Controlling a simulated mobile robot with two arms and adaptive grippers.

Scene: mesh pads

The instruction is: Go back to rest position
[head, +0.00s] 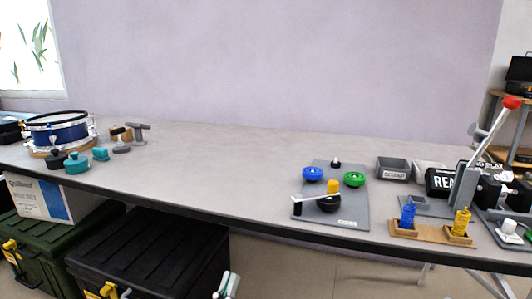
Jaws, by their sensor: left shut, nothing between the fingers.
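My left gripper (226,284) shows only in part, at the bottom edge of the head view, left of the middle. It looks white with dark and green parts, and it is shut and empty. It is low, in front of the table (225,170) and near the black storage box. The rest of my left arm is out of the picture. My right gripper is not in view.
A blue drum (58,134) and small teal and grey parts stand at the table's left. A grey board (345,213) with blue and green knobs lies right of the middle. A red-handled lever (495,130) rises at right. Black (145,255) and green (40,255) boxes stand below. The table's middle is clear.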

